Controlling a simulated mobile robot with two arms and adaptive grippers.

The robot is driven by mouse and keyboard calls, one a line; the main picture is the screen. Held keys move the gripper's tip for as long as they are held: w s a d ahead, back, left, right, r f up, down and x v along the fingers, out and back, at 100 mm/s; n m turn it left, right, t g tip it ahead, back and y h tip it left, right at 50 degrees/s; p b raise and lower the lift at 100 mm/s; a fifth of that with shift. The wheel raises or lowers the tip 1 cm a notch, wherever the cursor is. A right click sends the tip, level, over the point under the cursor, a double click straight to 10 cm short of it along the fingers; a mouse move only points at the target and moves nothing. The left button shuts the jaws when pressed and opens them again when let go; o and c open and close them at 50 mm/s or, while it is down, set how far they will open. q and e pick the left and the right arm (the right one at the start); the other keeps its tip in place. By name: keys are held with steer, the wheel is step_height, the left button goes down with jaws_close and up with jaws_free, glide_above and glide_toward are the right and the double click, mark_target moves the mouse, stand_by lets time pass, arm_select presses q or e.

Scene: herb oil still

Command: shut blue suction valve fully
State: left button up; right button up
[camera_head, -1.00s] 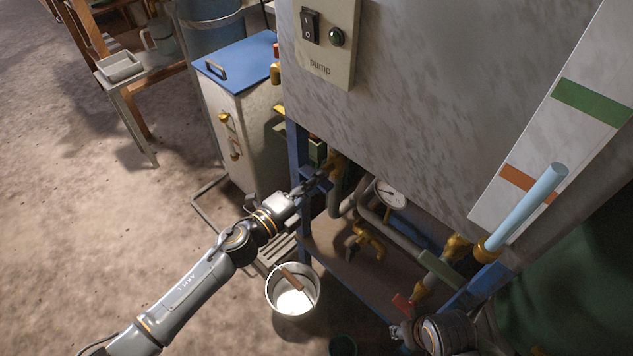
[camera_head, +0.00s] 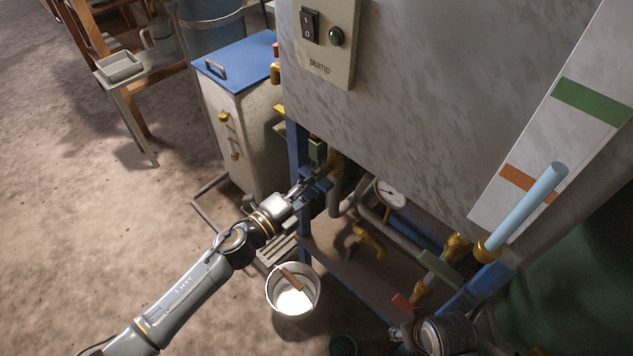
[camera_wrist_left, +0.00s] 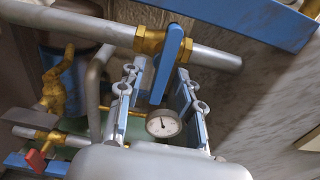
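The blue suction valve's flat blue lever (camera_wrist_left: 167,62) shows in the left wrist view, on a brass body (camera_wrist_left: 150,40) in a grey pipe. The lever points down the picture, crosswise to the pipe. My left gripper (camera_wrist_left: 157,100) is open. Its two blue-padded fingers stand on either side of the lever, with a visible gap on each side. In the head view my left gripper (camera_head: 312,188) reaches in beside the blue frame post, and the lever cannot be told apart there. My right arm's end (camera_head: 440,332) is at the lower right; its fingers are not clear.
A round gauge (camera_head: 390,194) sits among pipes behind the gripper; a brass tap (camera_head: 366,240) is below it. A red-handled valve (camera_head: 403,303) is at lower right. A white bucket (camera_head: 292,290) stands under my left arm. The large metal tank (camera_head: 420,90) overhangs the pipes.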

arm_select(q)
steer(key=v, duration=1.1)
steer(key=shift+s+a, duration=0.15)
